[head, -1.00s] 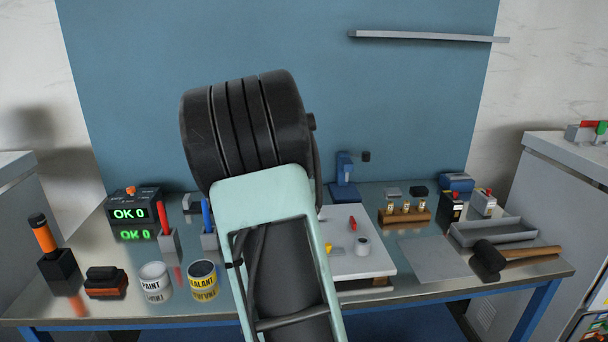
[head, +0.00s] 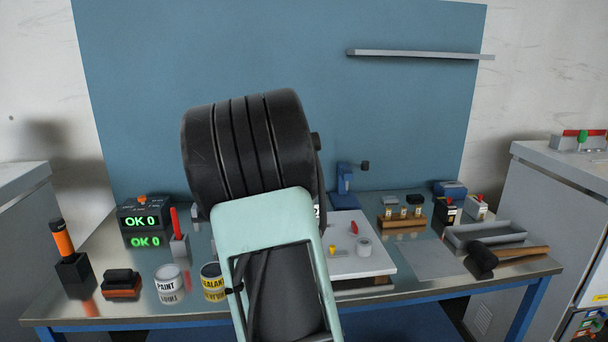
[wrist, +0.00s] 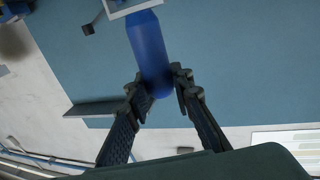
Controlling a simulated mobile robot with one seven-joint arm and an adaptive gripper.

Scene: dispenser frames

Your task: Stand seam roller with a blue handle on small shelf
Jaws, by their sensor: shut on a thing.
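My gripper (wrist: 160,84) is shut on the blue handle of the seam roller (wrist: 152,45) in the wrist view, with one finger on each side. A pale grey frame part (wrist: 128,6) shows at the handle's far end, cut off by the top edge. The small shelf (head: 420,54) is a thin grey ledge high on the blue back panel in the head view, with nothing seen on it. It also shows in the wrist view (wrist: 95,107), left of the fingers and apart from the roller. In the head view my arm hides my gripper and the roller.
The bench (head: 110,305) below is crowded: paint tin (head: 168,284), sealant tin (head: 212,282), orange-handled tool (head: 63,238), OK display (head: 143,221), white board (head: 372,262), grey tray (head: 485,234) and mallet (head: 482,259). The panel around the shelf is clear.

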